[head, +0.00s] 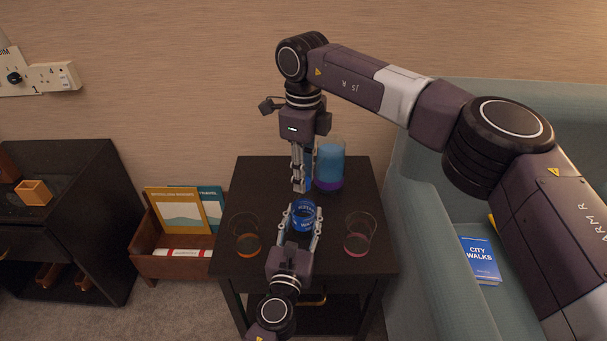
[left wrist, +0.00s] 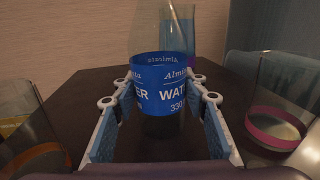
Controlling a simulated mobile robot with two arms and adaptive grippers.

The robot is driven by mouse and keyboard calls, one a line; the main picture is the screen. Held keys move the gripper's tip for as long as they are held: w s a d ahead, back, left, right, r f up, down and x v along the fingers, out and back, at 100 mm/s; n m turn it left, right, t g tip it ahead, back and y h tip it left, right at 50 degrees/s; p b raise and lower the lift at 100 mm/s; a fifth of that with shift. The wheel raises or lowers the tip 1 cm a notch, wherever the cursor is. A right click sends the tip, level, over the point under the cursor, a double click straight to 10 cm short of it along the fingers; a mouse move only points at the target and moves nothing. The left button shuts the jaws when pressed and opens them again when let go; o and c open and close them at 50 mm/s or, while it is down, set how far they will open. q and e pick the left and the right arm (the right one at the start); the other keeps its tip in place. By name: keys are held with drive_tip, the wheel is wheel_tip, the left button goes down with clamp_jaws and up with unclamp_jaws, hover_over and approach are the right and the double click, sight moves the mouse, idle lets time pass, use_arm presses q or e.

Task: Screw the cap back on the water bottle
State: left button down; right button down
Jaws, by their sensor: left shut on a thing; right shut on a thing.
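The water bottle (head: 304,214), clear with a blue label, stands upright over the small dark table. My left gripper (head: 302,222) reaches in from the front and is shut around it. In the left wrist view the bottle (left wrist: 165,95) sits between both fingers, its label reading WATER 330. My right gripper (head: 301,186) points down, just behind or above the bottle in the head view, with its fingers close together. A small blue piece, which looks like the cap (head: 308,184), shows at its fingertips, mostly hidden. My right gripper is not in the left wrist view.
A tall clear vessel with blue and purple (head: 331,160) stands behind the bottle. One glass with orange (head: 247,240) is at left, one with pink (head: 358,240) at right. The dark table (head: 365,188) stands between a magazine rack (head: 170,266) and a teal sofa (head: 415,215).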

drive_tip(key=shift+m, duration=0.5)
drive_tip(key=c, duration=1.6)
unclamp_jaws()
wheel_tip(320, 180, up, 12)
use_arm(q)
drive_tip(key=c, duration=1.1)
unclamp_jaws()
